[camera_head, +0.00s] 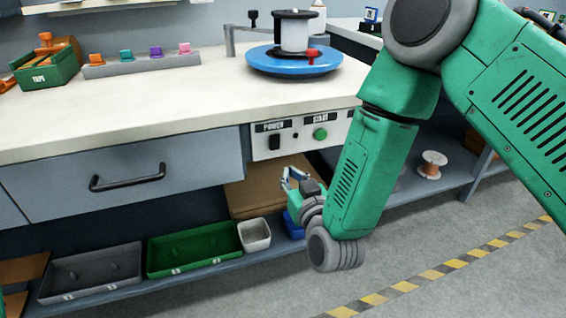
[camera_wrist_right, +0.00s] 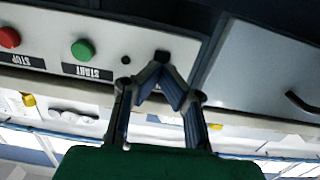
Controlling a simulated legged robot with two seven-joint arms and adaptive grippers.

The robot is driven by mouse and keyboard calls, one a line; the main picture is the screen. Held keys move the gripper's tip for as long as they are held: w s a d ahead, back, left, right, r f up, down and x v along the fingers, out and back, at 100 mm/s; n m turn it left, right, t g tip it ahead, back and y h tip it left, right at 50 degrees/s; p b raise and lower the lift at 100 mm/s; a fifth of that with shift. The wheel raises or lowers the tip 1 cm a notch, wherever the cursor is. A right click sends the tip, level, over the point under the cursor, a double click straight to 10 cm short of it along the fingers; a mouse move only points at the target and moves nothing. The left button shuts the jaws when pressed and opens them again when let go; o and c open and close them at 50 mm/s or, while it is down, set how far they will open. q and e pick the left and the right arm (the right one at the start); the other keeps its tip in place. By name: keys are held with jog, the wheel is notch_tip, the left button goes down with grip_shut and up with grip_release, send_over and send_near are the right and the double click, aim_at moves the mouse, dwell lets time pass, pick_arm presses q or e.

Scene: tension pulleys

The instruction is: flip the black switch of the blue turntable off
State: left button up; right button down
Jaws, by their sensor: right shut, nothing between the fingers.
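The blue turntable (camera_head: 268,69) sits on the white worktop with a white spool on it. Its control panel (camera_head: 259,153) is on the front of the bench, below the worktop. The black switch (camera_head: 274,142) is under the POWER label, left of the green START button (camera_head: 320,134). In the right wrist view the switch (camera_wrist_right: 163,56) is just beyond the fingertips, partly hidden by them. My right gripper (camera_head: 289,178) is shut and empty, below and in front of the panel; it also shows in the wrist view (camera_wrist_right: 162,78). Contact with the switch cannot be told. My left gripper is out of view.
A red STOP button (camera_wrist_right: 9,37) is also on the panel. A grey drawer with a black handle (camera_head: 127,181) is to the left. The lower shelf holds a green tray (camera_head: 191,249), a grey tray (camera_head: 91,272) and a white bin (camera_head: 254,235).

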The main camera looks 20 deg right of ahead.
jog(key=s+p, duration=0.1)
jog(key=s, duration=0.5)
jog(key=shift+s+f, duration=0.15)
jog(key=shift+f, duration=0.05)
jog(key=shift+d, duration=0.2)
jog(key=s+d+f+g+p, duration=0.4)
jog(key=s+f+g+p, duration=0.3)
jog(key=s+f+g, duration=0.3)
jog(key=s+d+f+g+p, duration=0.1)
jog(key=s+d+g, duration=0.2)
jog(key=s, duration=0.6)
jog(key=s+d+f+g+p, duration=0.1)
jog(key=s+d+g+p, duration=0.1)
jog(key=s, duration=0.7)
jog(key=shift+s+d+f+g+h, duration=0.15)
jog(key=shift+s+d+g+h, duration=0.3)
jog(key=shift+g, duration=0.55)
jog(key=shift+w, duration=0.15)
